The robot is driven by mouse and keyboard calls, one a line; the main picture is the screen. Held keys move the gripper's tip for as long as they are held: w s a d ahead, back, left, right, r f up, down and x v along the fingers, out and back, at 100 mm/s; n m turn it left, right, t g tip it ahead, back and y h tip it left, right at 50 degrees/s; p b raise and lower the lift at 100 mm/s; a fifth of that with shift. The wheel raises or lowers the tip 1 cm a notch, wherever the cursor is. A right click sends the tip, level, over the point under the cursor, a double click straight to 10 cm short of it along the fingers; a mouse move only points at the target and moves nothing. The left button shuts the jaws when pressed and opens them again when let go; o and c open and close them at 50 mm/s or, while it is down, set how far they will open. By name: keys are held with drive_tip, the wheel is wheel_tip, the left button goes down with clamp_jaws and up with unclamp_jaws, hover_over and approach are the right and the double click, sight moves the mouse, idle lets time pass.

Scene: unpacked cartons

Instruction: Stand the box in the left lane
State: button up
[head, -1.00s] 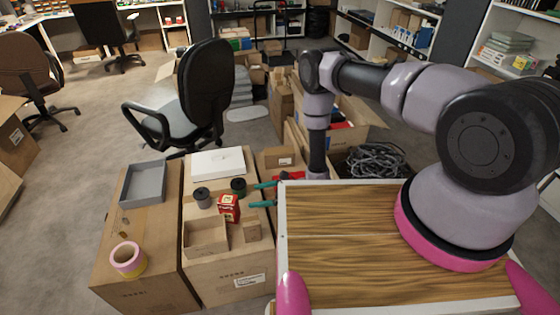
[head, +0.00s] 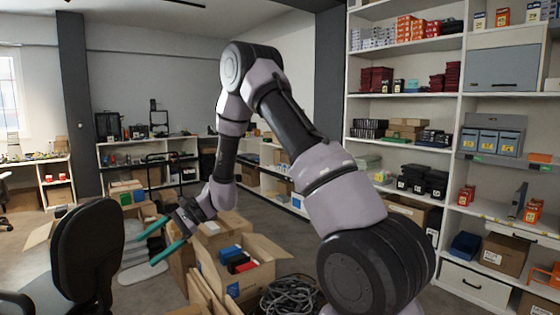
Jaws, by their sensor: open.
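My gripper (head: 146,251) is at the lower left of the head view, its two teal fingers apart and nothing between them. It is in the air between the black chair and an open carton. On the right-hand shelf, a thin upright divider (head: 518,202) stands between red-orange boxes (head: 466,195) on its left and another red-orange box (head: 533,210) on its right. Whether these spaces are the lanes is not certain. The small red box seen earlier on a carton is out of view, so which box is meant cannot be told.
An open carton (head: 262,282) with blue, red and black items stands below my arm. A coil of dark cable (head: 290,297) lies beside it. A black chair (head: 88,255) is at the lower left. Tall white shelving (head: 405,93) fills the right side.

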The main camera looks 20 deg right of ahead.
drive_tip(key=s+d+r+n+t+h, duration=0.2)
drive_tip(key=s+d+r, duration=0.4)
drive_tip(key=d+r, duration=0.3)
drive_tip(key=s+d+r+n+t+h, duration=0.2)
drive_tip(key=s+d+r, duration=0.5)
drive_tip(key=r, duration=0.7)
drive_tip(key=d+n+h, duration=0.1)
drive_tip(key=d+h, duration=0.1)
drive_tip(key=shift+d+r+t, duration=0.3)
drive_tip(key=shift+d, duration=0.05)
drive_tip(key=shift+o, duration=0.2)
drive_tip(key=s+d+r+n+t+h, duration=0.1)
drive_tip(key=s+d+r+t+h, duration=0.3)
drive_tip(key=s+d, duration=0.4)
drive_tip(key=shift+d+r+t, duration=0.4)
drive_tip(key=shift+d+r, duration=0.05)
drive_tip(key=shift+d, duration=0.35)
